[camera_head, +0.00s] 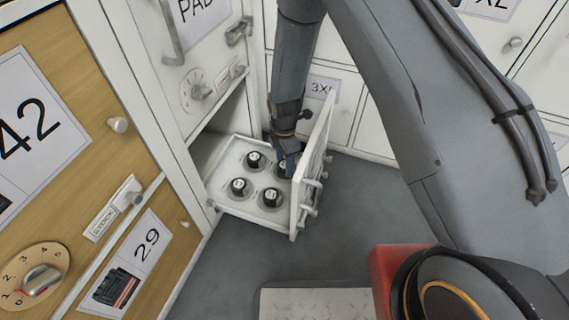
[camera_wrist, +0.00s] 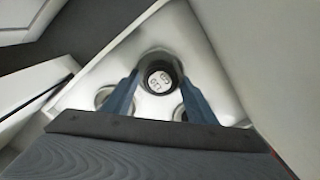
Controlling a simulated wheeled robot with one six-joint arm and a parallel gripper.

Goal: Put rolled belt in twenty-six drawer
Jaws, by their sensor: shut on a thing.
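An open white drawer (camera_head: 222,204) slides out low from the white cabinet; its number is not readable here. In it stand several dark round rolls with white labelled tops, such as this one (camera_head: 239,187), each in a round recess. My gripper (camera_head: 291,165) reaches down into the drawer's back right corner, its blue fingers at a roll there. In the wrist view, my gripper (camera_wrist: 158,98) has its fingers on either side of a dark rolled belt (camera_wrist: 158,78) with a white marked top. The belt sits upright in or just over a recess; I cannot tell which.
A wooden cabinet with a "42" door (camera_head: 45,120), a "29" door (camera_head: 140,265) and a dial (camera_head: 38,275) stands at left. White cabinets with a "3XL" label (camera_head: 323,88) stand behind. The drawer's raised front panel (camera_head: 312,165) is close beside my gripper. Grey floor (camera_head: 350,220) is clear.

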